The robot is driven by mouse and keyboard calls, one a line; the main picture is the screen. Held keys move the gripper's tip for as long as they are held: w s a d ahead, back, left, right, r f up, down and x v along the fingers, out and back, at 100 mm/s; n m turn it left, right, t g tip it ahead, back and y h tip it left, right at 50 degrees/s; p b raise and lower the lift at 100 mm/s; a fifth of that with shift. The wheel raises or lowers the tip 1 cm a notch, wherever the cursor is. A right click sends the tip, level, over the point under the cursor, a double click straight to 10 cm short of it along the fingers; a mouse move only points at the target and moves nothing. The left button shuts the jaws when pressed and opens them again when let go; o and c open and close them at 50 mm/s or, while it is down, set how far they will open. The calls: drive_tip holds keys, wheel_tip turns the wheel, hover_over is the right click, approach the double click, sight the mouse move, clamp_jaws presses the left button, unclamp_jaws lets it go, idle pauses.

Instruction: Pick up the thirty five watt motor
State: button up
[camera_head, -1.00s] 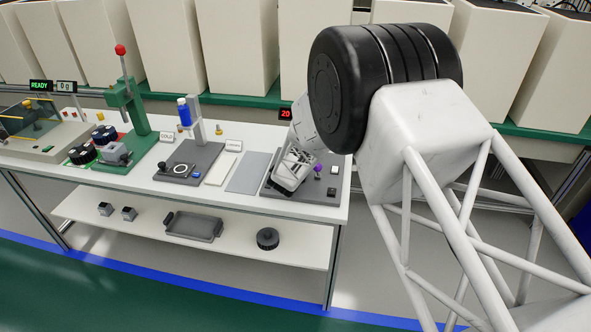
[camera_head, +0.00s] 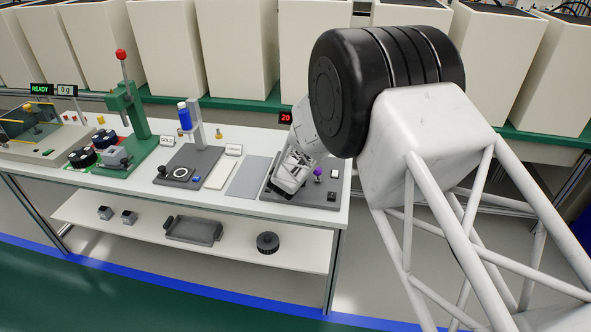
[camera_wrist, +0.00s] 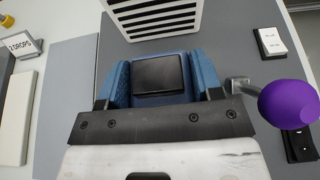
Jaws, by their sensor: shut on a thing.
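In the wrist view, a dark, flat, square-topped block (camera_wrist: 158,74) sits between the blue fingers of my gripper (camera_wrist: 158,62). The fingers are shut on it, one at each side. I take it for the motor, but no wattage label is readable and its lower part is hidden. In the head view, my gripper (camera_head: 290,178) is low over the grey station plate (camera_head: 275,192) at the right end of the table. The block cannot be made out there.
A white slotted housing (camera_wrist: 152,18) stands just beyond the fingers. A purple knob on a lever (camera_wrist: 287,106) is close at the right, with a switch (camera_wrist: 270,41) behind it. A bare grey mat (camera_head: 249,177) lies left of the station. Several parts are on the lower shelf (camera_head: 140,232).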

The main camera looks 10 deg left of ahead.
wheel_tip(320, 180, up, 3)
drive_tip(key=shift+f, duration=0.15)
drive_tip(key=shift+s+d+r, duration=0.1)
drive_tip(key=shift+s+r, duration=0.15)
drive_tip(key=s+d, duration=0.3)
drive_tip(key=s, duration=0.4)
drive_tip(key=s+d+r, duration=0.1)
drive_tip(key=s+d, duration=0.2)
drive_tip(key=s, duration=0.4)
drive_tip(key=shift+r, duration=0.15)
drive_tip(key=shift+s, duration=0.1)
